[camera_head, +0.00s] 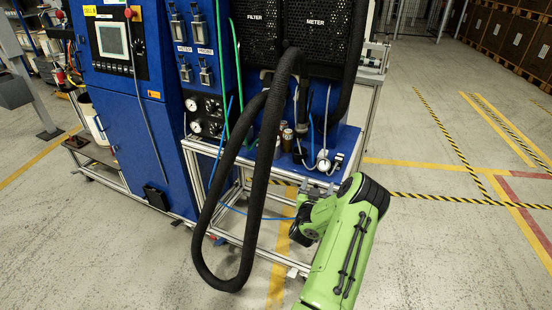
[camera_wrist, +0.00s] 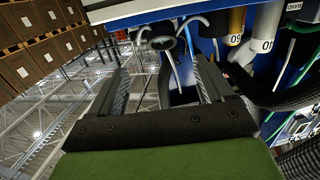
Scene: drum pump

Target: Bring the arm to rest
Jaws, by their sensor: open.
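My gripper (camera_wrist: 161,72) is open in the wrist view, with its two dark fingers wide apart and nothing held between them. Beyond the fingers are a round gauge-like part, pale tubes and the blue pump rig, partly covered by the fingers. In the head view my green arm reaches up from the bottom right, bent at a black joint.
A thick black hose (camera_head: 258,205) loops down in front of the bench, left of my arm. The blue control cabinet (camera_head: 130,130) stands at left. Open floor (camera_head: 440,240) with striped tape lies to the right.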

